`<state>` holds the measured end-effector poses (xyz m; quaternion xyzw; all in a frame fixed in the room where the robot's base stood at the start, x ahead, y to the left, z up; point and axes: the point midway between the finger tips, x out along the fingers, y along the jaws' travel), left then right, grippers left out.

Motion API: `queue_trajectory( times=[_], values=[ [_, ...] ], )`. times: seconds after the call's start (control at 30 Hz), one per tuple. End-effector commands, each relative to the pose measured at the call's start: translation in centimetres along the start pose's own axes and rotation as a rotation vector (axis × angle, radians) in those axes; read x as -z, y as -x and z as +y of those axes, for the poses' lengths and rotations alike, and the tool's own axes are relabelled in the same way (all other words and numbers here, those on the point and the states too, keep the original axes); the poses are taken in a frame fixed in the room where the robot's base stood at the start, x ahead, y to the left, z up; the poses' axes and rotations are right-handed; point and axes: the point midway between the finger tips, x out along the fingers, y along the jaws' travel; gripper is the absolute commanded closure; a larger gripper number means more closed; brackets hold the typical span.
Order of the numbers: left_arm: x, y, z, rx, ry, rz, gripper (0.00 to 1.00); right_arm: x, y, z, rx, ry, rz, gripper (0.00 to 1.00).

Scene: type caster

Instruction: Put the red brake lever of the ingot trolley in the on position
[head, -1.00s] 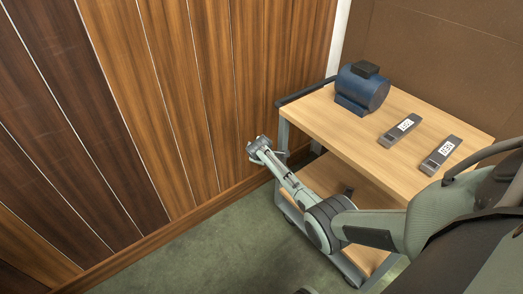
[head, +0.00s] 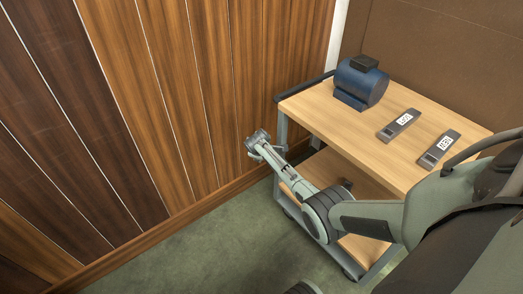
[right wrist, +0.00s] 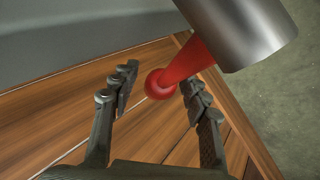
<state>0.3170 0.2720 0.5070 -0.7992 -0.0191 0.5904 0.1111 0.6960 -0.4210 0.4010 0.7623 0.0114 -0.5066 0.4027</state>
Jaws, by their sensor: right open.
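The ingot trolley (head: 292,106), with a wooden top and grey frame, stands at the right in the head view. In the right wrist view the red brake lever (right wrist: 185,66) has a ball end and runs up to a grey metal cylinder (right wrist: 245,30). My right gripper (right wrist: 160,88) is open, with the ball end showing between its two fingers; I cannot tell whether they touch it. In the head view my right gripper (head: 258,142) is at the trolley's left end, close to the wood-panelled wall. The lever cannot be made out there. My left gripper is not in view.
A blue motor-like block (head: 360,83) and two dark labelled bars (head: 399,125) lie on the trolley top. The panelled wall (head: 200,90) is close on the left. Green floor (head: 215,250) is clear in front.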

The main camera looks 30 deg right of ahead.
Motion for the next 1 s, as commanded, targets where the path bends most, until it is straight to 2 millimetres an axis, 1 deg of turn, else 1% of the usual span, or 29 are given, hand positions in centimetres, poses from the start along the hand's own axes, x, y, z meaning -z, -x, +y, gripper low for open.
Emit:
queue_trajectory(
  times=[0.17, 0.27, 0.37, 0.6, 0.73, 0.9, 1.0],
  values=[
    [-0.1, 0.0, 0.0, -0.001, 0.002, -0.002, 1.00, 0.0, 0.5, 0.0, -0.001, 0.000, 0.001, 0.54],
    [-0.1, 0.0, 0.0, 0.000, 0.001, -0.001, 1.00, 0.0, 1.5, 0.0, -0.002, -0.001, 0.001, 0.54],
    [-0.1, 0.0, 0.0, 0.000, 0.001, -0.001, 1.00, 0.0, 3.0, -0.1, -0.002, 0.000, 0.002, 0.54],
    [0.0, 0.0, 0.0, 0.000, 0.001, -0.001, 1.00, 0.0, 7.6, 0.0, -0.002, 0.000, 0.003, 0.54],
    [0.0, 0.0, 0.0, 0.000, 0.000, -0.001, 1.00, 0.1, 9.8, 0.0, -0.002, 0.000, 0.003, 0.54],
    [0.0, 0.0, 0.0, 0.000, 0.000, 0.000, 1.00, 0.0, 11.5, 0.0, 0.000, 0.000, 0.001, 0.54],
    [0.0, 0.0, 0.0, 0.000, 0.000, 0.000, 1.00, 0.0, 11.9, 0.0, 0.001, 0.000, 0.000, 0.54]
  ],
)
